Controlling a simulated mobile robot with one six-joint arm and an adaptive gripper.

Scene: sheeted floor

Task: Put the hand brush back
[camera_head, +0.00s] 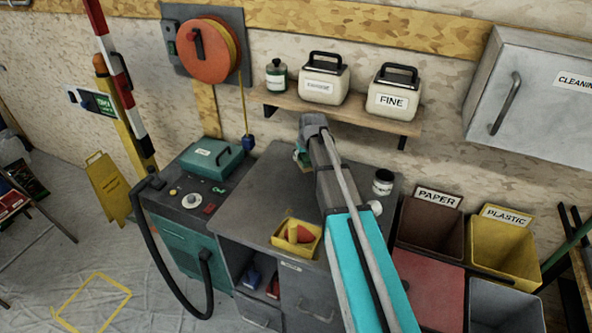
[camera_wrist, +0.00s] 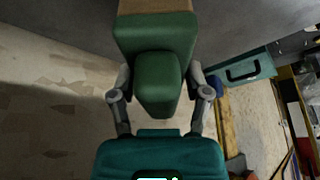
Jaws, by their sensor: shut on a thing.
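The hand brush (camera_wrist: 158,80) has a dark green body and handle, with a tan-brown strip at the top edge of the wrist view. My gripper (camera_wrist: 160,88) is shut on it, with one grey finger on each side of the green handle. In the head view, my gripper (camera_head: 304,158) is over the back of the grey workbench (camera_head: 262,200), below the wall shelf. Only a small green bit of the brush shows there, the rest is hidden by my arm. I cannot tell whether the brush touches anything.
A teal case (camera_head: 211,158) stands left. Bins (camera_head: 505,250) are at right.

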